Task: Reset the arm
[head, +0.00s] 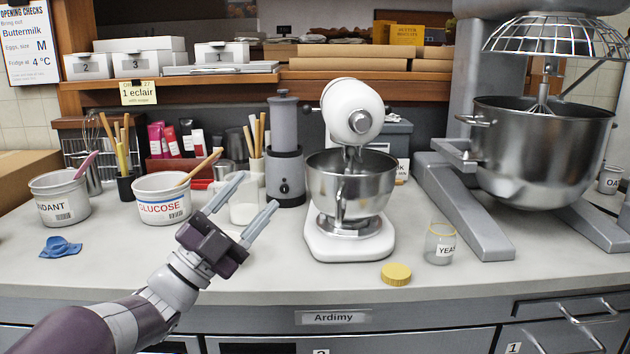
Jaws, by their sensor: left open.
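My left gripper (250,204) reaches in from the lower left over the front of the counter. Its two grey fingers are spread apart and point up and to the right, with nothing between them. It shows in front of a white container (243,213), between the glucose tub (162,207) and the white stand mixer (348,238). Whether it touches the container cannot be told. My right gripper is not in view.
A large mixer with a steel bowl (540,150) fills the right. A blue cloth (60,247) lies at left. The front counter (110,262) is mostly clear.

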